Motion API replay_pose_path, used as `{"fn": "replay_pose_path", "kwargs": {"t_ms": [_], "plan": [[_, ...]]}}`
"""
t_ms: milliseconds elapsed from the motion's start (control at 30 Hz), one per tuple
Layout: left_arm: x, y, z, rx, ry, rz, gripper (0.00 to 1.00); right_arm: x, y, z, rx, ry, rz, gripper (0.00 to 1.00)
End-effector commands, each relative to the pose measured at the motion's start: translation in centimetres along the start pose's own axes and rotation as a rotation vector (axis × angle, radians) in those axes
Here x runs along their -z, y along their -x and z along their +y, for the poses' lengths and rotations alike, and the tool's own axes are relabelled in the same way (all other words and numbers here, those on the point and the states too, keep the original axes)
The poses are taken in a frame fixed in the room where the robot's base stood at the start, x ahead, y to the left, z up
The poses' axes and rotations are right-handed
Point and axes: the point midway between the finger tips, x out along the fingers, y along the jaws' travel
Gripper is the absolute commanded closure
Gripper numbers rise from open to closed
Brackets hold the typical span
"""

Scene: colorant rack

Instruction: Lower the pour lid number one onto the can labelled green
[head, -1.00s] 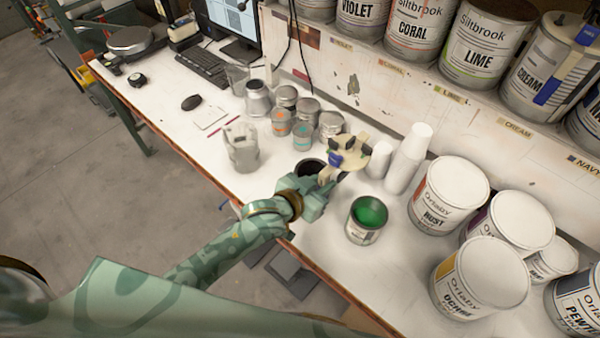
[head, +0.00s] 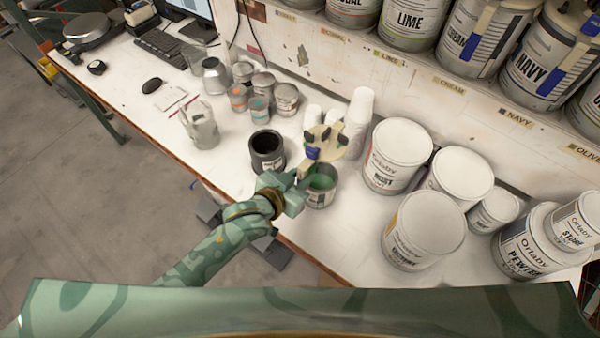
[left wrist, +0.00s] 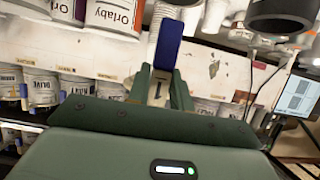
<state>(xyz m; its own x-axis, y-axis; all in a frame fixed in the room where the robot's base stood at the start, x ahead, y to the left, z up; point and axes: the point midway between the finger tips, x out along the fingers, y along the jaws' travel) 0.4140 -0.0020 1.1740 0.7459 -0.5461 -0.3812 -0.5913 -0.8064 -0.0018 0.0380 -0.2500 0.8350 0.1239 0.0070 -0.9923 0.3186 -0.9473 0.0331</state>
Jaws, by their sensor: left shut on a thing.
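The pour lid (head: 327,141), a cream disc with dark knobs and a blue part, is held by my left gripper (head: 304,174). In the left wrist view my left gripper (left wrist: 160,88) is shut on the lid's pale tab, marked 1, below the blue part of the lid (left wrist: 168,44). The can with green paint (head: 320,197) stands open on the bench. The lid shows above its opening in the head view, apart from it, and the gripper partly hides the can. The can's label cannot be read. My right gripper is not in view.
An open black can (head: 267,151) stands just left of the green can. White cups (head: 359,115) stand behind the lid. Large paint cans, including the rust one (head: 396,158), stand to the right. Small tins (head: 262,101) and a clear-looking jug (head: 201,126) stand to the left.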

Motion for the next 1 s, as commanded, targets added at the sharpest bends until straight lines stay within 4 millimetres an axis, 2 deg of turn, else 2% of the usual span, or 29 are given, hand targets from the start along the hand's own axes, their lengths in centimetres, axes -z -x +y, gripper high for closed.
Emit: {"fn": "replay_pose_path", "kwargs": {"t_ms": [33,233,1000], "plan": [[-1.0,-0.4,0.0,0.000,0.001,-0.001,1.00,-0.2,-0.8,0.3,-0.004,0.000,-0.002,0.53],[-3.3,-1.4,0.0,0.001,0.000,-0.001,1.00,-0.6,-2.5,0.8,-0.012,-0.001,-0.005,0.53],[-11.7,-4.8,0.0,0.000,0.001,0.000,1.00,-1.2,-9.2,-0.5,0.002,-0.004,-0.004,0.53]]}}
